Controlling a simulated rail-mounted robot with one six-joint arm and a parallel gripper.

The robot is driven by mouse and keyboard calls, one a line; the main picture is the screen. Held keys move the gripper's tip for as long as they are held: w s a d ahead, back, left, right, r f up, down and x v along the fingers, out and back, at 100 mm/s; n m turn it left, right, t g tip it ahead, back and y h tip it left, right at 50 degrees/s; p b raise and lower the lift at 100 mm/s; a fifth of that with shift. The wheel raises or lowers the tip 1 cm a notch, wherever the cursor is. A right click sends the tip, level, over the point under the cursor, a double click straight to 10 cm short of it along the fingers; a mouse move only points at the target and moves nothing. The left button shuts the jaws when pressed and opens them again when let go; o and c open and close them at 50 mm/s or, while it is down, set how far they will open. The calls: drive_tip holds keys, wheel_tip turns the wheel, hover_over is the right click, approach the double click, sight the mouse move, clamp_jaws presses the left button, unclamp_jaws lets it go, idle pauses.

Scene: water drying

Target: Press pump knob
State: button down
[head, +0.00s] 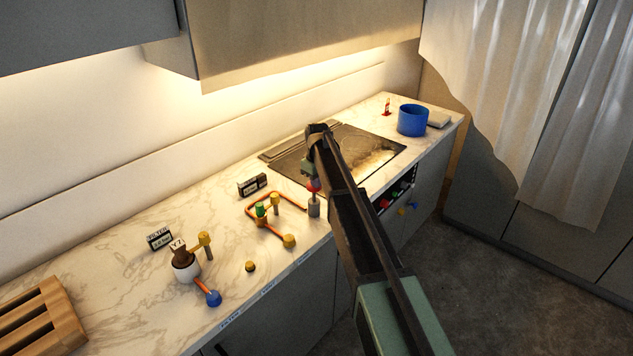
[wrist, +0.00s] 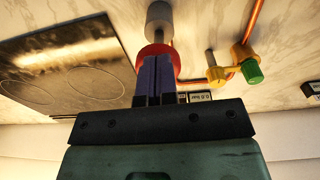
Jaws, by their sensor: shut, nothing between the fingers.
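The pump is a grey cylinder (head: 314,208) standing on the counter near its front edge, with a red knob (head: 314,186) on a thin stem above it. In the wrist view the red knob (wrist: 171,58) and the grey cylinder (wrist: 159,17) line up beyond my fingers, with the stem showing between them. My gripper (head: 312,177) is shut and empty, pointing down right above the knob. Its two fingers (wrist: 154,75) lie side by side and hide part of the knob. I cannot tell whether the fingertips touch it.
Orange pipe with yellow and green fittings (head: 261,209) lies left of the pump. A small dark gauge box (head: 252,185) stands behind it. A dark cooktop (head: 375,150) and a blue pot (head: 412,120) are to the right. A wooden rack (head: 40,318) is far left.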

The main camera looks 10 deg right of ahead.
wheel_tip(320, 180, down, 5)
drive_tip(key=b, duration=0.5)
drive_tip(key=shift+s, duration=0.1)
drive_tip(key=shift+s+r, duration=0.1)
drive_tip(key=shift+r, duration=0.2)
drive_tip(key=shift+r+p, duration=0.55)
drive_tip(key=shift+p, duration=0.3)
wheel_tip(320, 180, up, 13)
drive_tip(key=p, duration=1.3)
drive_tip(key=shift+s, duration=0.2)
